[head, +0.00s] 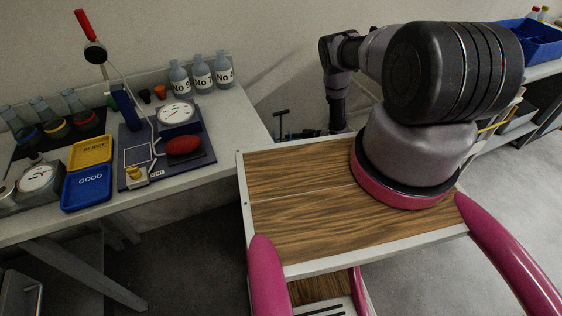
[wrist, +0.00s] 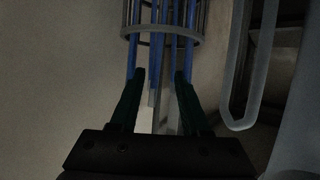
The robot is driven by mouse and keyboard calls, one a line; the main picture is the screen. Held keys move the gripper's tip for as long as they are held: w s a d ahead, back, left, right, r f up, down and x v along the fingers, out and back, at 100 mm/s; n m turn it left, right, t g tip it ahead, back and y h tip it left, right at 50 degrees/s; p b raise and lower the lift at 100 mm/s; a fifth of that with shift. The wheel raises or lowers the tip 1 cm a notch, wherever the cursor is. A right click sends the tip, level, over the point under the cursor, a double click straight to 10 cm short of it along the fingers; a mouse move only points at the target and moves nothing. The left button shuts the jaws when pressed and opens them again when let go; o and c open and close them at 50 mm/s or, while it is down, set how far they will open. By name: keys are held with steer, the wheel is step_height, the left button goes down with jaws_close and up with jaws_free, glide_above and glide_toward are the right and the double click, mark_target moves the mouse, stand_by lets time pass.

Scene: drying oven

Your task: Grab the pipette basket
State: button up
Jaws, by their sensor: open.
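In the wrist view, the pipette basket shows at the top middle as a round metal wire cage with a pale ring (wrist: 161,38) around it. Several blue pipettes (wrist: 190,45) stand in it and reach below the ring. The top of the basket is cut off by the frame. My gripper (wrist: 160,73) is open, with its two dark green fingers pointing at the basket. The fingertips overlap the lower ends of the blue pipettes in the picture; I cannot tell whether they touch. A pale upright strip shows between the fingers. The basket is not visible in the head view.
A pale looped metal bar (wrist: 240,122) is close on the right in the wrist view. In the head view, a white bench (head: 225,120) at the left holds a blue GOOD tray (head: 87,188), a yellow REJECT tray (head: 90,151) and labelled bottles (head: 201,74).

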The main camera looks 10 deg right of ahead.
steer(key=shift+x, duration=1.2)
jaws_close()
steer(key=shift+w, duration=0.1)
stand_by(0.4)
